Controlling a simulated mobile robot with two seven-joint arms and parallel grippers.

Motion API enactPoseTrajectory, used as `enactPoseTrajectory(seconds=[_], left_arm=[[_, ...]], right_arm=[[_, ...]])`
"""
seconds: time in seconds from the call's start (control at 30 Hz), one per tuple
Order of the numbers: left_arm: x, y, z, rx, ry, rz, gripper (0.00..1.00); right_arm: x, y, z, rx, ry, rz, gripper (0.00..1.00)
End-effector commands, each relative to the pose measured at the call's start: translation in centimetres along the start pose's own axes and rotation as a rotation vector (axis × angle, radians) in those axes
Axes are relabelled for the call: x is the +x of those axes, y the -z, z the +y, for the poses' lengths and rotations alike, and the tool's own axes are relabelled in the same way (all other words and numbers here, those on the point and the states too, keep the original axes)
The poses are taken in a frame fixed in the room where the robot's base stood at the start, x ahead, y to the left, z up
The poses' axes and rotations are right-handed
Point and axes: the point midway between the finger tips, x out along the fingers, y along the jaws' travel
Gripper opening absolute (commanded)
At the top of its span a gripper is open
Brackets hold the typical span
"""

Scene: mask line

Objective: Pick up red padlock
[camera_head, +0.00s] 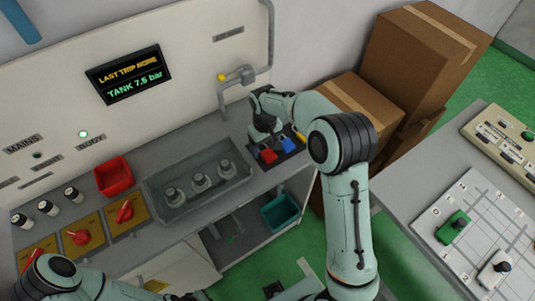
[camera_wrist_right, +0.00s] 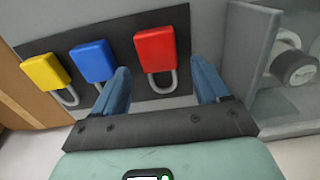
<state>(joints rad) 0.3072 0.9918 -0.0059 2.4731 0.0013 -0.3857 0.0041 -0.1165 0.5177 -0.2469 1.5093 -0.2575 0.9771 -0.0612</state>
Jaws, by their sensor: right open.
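The red padlock (camera_head: 268,156) rests with the blue one on a dark plate on the bench, at the right end in the head view. In the right wrist view the red padlock (camera_wrist_right: 156,50) has its shackle toward the gripper. My right gripper (camera_wrist_right: 160,75) is open and empty. Its blue fingers stand on either side of the red padlock's shackle; I cannot tell whether they touch. In the head view the right gripper (camera_head: 266,133) is over the padlocks. My left arm is at the lower left; its dark end is cut by the lower edge.
A blue padlock (camera_wrist_right: 93,60) is close beside the left finger, with a yellow padlock (camera_wrist_right: 45,72) beyond it. A grey tray (camera_head: 206,190) with several metal parts and a red bin (camera_head: 114,176) stand on the bench. Cardboard boxes (camera_head: 420,55) stand behind the bench's right end.

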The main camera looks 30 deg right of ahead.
Motion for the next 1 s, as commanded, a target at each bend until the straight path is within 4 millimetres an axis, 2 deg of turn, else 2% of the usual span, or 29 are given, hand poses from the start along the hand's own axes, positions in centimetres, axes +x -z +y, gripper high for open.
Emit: enactPoseTrajectory(seconds=[0.1, 0.33, 0.37, 0.53, 0.83, 1.0], left_arm=[[0.1, 0.0, -0.1, 0.000, 0.000, 0.000, 0.00], [0.1, 0.0, 0.0, 0.000, 0.000, 0.000, 0.00], [0.1, 0.0, -0.1, 0.000, 0.000, -0.001, 0.00], [0.1, 0.0, -0.1, 0.000, 0.000, 0.000, 0.00], [0.1, 0.0, 0.0, 0.000, 0.000, -0.001, 0.00], [-0.1, 0.1, 0.1, 0.000, 0.000, 0.001, 0.00]], right_arm=[[1.2, 0.0, 0.0, -0.001, 0.000, -0.001, 0.74], [1.3, 0.0, 0.0, -0.001, 0.000, 0.001, 0.74], [1.3, 0.0, 0.0, 0.000, 0.000, 0.001, 0.71], [1.3, 0.0, 0.0, 0.000, 0.000, 0.001, 0.16], [1.1, 0.0, 0.0, 0.000, 0.001, 0.002, 0.14], [-0.7, 0.1, 0.0, 0.000, 0.000, 0.007, 0.14]])
